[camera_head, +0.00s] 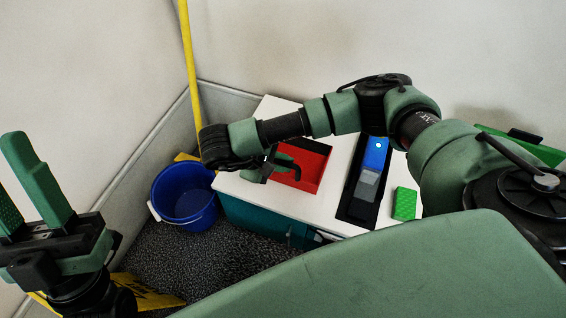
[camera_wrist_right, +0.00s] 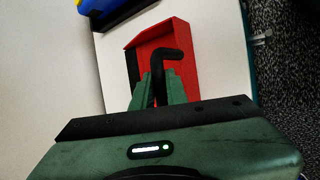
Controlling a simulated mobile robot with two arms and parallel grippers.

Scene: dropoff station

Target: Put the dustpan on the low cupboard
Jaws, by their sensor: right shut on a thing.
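The red dustpan (camera_head: 314,162) with a black handle is over the white top of the low cupboard (camera_head: 255,190), near its left end. It also shows in the right wrist view (camera_wrist_right: 178,40). My right gripper (camera_head: 270,168) is shut on the black handle, whose bent end sticks out past the fingers (camera_wrist_right: 160,88). The dustpan looks on or very close to the top; I cannot tell whether it touches. My left gripper (camera_head: 28,205) is at the left edge, empty, with its fingers apart.
A black tray (camera_head: 351,208) with a blue and grey object and a green sponge (camera_head: 405,203) are on the cupboard, right of the dustpan. A blue bucket (camera_head: 184,192) stands on the floor left of it. A yellow pole (camera_head: 188,60) leans in the corner.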

